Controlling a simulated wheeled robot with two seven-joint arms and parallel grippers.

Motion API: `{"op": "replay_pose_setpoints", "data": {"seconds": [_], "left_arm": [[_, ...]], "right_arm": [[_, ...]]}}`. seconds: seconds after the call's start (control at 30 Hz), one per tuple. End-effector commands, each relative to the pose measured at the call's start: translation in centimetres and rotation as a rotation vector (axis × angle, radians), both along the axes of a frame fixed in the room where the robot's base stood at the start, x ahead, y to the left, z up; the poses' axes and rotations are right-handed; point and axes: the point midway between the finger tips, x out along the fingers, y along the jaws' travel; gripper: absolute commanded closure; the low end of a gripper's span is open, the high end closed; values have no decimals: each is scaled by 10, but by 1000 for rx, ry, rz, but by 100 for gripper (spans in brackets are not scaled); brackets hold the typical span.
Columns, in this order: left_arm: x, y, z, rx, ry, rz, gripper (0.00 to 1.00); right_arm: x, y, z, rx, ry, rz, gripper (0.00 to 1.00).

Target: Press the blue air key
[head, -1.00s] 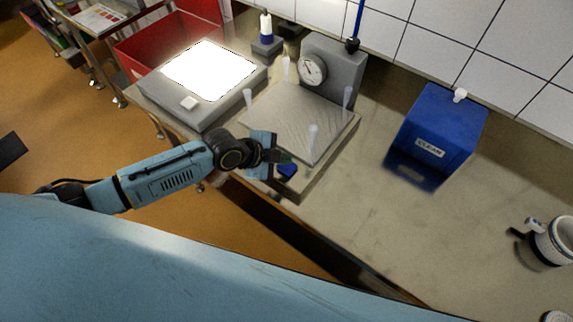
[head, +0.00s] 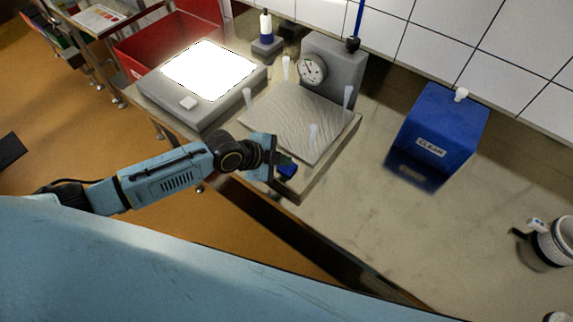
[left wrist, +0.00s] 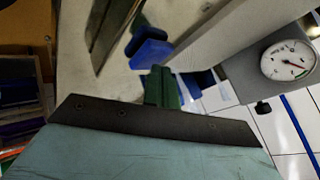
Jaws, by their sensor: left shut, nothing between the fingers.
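The blue air key (head: 288,171) sits at the near front edge of the grey press plate (head: 290,112), low beside its corner. It also shows in the left wrist view as a blue block (left wrist: 148,50). My left gripper (head: 284,159) is shut and empty, with its dark green fingertips right by the key in the head view. In the left wrist view the fingertips (left wrist: 163,78) are just below the key in the picture. I cannot tell whether they touch it. My right gripper is not in view.
A round gauge (head: 312,69) stands behind the plate. Upright pale pegs (head: 348,96) stand around the plate. A lit white panel (head: 209,70) and red bin (head: 150,50) are left. A blue CLEAN box (head: 440,125) is right, with clear bench between.

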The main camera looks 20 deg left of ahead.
Motion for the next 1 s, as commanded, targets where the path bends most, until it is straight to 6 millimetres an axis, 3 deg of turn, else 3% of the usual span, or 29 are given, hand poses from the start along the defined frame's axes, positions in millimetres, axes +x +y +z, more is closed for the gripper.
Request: {"op": "replay_pose_setpoints", "data": {"seconds": [0.6,1.0], "left_arm": [[0,0,-6,1,1,0,100],[0,0,10,1,1,0,100]], "right_arm": [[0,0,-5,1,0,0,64],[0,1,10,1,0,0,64]]}}
